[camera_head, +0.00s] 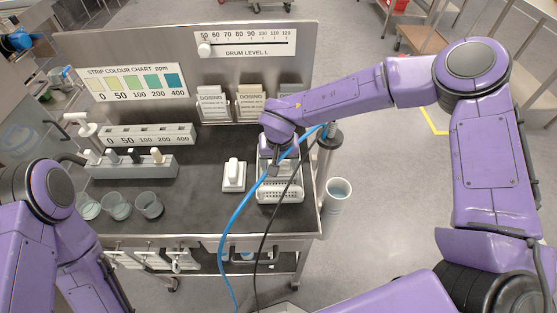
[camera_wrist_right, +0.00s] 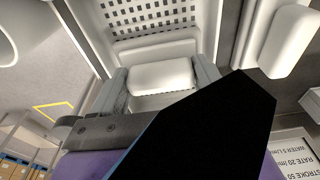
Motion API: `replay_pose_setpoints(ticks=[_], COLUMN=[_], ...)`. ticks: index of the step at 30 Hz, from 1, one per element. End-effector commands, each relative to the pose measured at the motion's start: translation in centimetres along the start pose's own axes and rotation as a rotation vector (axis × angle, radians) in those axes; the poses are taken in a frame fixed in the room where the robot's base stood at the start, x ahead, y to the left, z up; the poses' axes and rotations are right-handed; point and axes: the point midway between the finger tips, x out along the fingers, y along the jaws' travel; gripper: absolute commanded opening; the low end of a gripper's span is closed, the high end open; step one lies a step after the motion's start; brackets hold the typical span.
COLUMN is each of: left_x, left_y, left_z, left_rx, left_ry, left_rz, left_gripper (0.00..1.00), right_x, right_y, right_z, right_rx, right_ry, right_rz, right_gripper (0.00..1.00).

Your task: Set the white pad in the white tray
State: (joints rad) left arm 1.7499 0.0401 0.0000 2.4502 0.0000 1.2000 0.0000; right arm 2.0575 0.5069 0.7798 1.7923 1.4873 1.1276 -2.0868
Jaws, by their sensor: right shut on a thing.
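The white tray (camera_head: 280,196) with a perforated floor stands near the right end of the dark bench top. Its holes also show at the top of the right wrist view (camera_wrist_right: 150,14). My right gripper (camera_wrist_right: 162,80) is shut on the white pad (camera_wrist_right: 160,74), with one finger on each side of it. The pad is over the near part of the tray; I cannot tell whether it touches the tray. In the head view my right wrist and cables hide the pad and most of the gripper. My left arm shows at lower left, but its gripper is out of view.
A white block on a white plate (camera_head: 234,178) stands just left of the tray. Several clear cups (camera_head: 117,206) and a grey rack (camera_head: 132,166) are farther left. Dosing card holders (camera_head: 213,105) line the back panel. A pale cup (camera_head: 338,192) is beyond the bench's right edge.

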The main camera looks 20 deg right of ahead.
Motion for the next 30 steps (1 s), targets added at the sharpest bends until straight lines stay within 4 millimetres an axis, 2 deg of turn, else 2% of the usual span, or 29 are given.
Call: replay_pose_setpoints(ticks=[8,9,10,11,17,20,30], left_x=[-0.1,-0.1,0.0,0.0,0.0,0.1,0.8], left_y=[0.0,0.0,0.0,0.0,0.0,0.0,0.1], left_z=[-0.1,0.0,0.0,0.0,0.0,0.0,0.3], left_rx=[0.0,0.0,0.0,0.0,0.0,0.0,0.0], left_ry=[0.0,0.0,0.0,0.0,0.0,0.0,0.0], left_rz=[0.0,0.0,0.0,0.0,0.0,0.0,0.0], left_gripper=[1.0,1.0,1.0,1.0,1.0,1.0,1.0], right_x=[0.2,0.2,0.2,0.2,0.1,-0.8,-9.1], right_y=[0.0,0.0,0.0,0.0,0.0,0.0,0.0], right_z=[0.0,0.0,0.0,0.0,0.0,-0.1,-0.1], right_rx=[0.001,0.001,0.001,0.001,0.001,0.003,0.002], right_ry=[0.001,0.002,0.002,0.001,0.001,0.002,0.004], right_rz=[0.0,0.0,0.0,0.0,0.0,-0.001,-0.002], right_gripper=[0.41,0.88,0.97,1.0,1.0,1.0,1.0])
